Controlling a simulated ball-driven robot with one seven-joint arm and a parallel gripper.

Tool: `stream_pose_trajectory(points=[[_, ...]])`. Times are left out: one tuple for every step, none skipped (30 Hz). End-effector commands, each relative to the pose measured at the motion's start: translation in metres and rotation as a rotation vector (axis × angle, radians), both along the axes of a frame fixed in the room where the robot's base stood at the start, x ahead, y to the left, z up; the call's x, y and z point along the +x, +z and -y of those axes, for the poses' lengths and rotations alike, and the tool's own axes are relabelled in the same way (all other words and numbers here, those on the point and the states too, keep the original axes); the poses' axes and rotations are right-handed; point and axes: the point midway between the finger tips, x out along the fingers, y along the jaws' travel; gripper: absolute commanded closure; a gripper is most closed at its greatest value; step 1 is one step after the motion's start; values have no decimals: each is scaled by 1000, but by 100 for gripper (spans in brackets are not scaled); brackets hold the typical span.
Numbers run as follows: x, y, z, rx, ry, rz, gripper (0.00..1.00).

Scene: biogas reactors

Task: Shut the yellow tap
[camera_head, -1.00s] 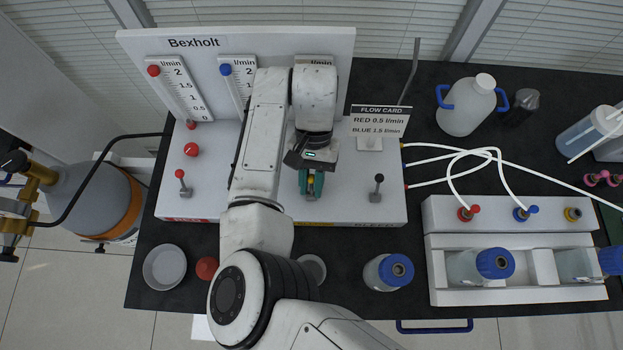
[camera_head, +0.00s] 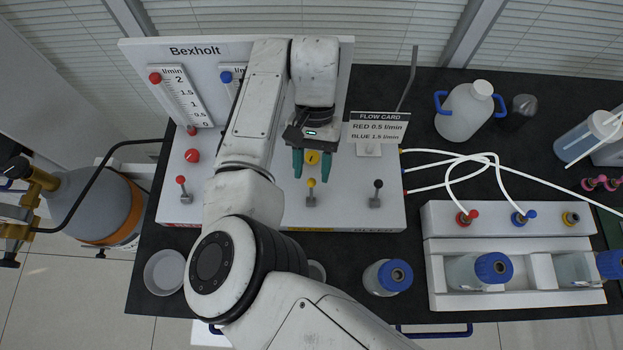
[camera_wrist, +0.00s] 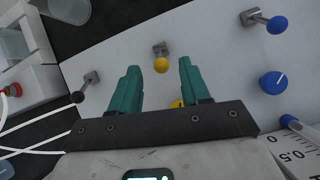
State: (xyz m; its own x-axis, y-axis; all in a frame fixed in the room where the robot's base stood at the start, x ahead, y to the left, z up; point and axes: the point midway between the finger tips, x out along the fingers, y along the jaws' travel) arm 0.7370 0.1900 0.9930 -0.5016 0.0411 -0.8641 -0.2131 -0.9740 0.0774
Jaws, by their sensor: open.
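The yellow tap (camera_head: 311,184) is a small lever with a yellow ball end on a metal base, at the front of the white panel's deck. In the wrist view the yellow tap (camera_wrist: 161,65) shows beyond and between my fingertips, with its base uncovered. My gripper (camera_head: 311,178) is open and empty, with two teal fingers apart. In the wrist view my gripper (camera_wrist: 158,65) seems to have clear space between the fingers and the ball. A round yellow knob (camera_head: 312,157) sits behind the tap, partly hidden in the wrist view.
A red tap (camera_head: 181,181) stands left and a black tap (camera_head: 377,185) right. The blue tap (camera_wrist: 276,24) and blue knob (camera_wrist: 273,82) show in the wrist view. A flow card (camera_head: 379,128) stands at the back right. White tubes run right to a bottle rack (camera_head: 520,298).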

Motion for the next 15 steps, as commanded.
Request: stream_pose_trajectory(points=[[6, 9, 0, 4, -2, 1, 53], [9, 14, 0, 5, -3, 1, 53], [12, 20, 0, 4, -1, 0, 53], [14, 24, 0, 4, 0, 1, 53], [16, 27, 1, 4, 0, 0, 53], [18, 31, 1, 3, -1, 0, 53], [20, 34, 1, 3, -1, 0, 53], [22, 36, 2, 2, -1, 0, 53], [23, 38, 2, 2, -1, -1, 53], [24, 40, 2, 1, -1, -1, 53], [24, 41, 2, 1, -1, -1, 53], [25, 42, 2, 0, 0, -1, 53], [25, 43, 2, -1, 0, -1, 53], [25, 43, 2, -1, 0, -1, 53], [25, 43, 2, -1, 0, -1, 53]])
